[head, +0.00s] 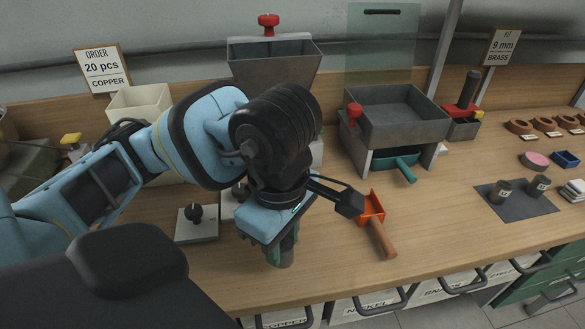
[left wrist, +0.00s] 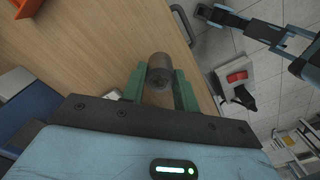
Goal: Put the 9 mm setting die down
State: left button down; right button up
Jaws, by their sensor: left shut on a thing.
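My left gripper (head: 283,250) points down over the front of the bench, below its blue and black wrist. Its green fingers also show in the left wrist view (left wrist: 160,88), shut on a short dark grey cylinder, the die (left wrist: 160,70). In the head view, the die's lower end (head: 286,260) shows between the fingers, close to the bench top; I cannot tell whether it touches. Two similar dark cylinders (head: 502,190) (head: 538,184) stand on a dark mat (head: 515,209) at right. Blue and black parts in the wrist view look like my right arm; its fingers are unclear.
An orange scoop (head: 372,208) with a wooden handle lies right of my gripper. A grey hopper stand (head: 395,120) with a green-handled tray is behind it. A plate with a black knob (head: 196,222) sits left. The bench (head: 435,215) is bare between scoop and mat.

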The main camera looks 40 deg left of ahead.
jog(key=shift+r, duration=0.15)
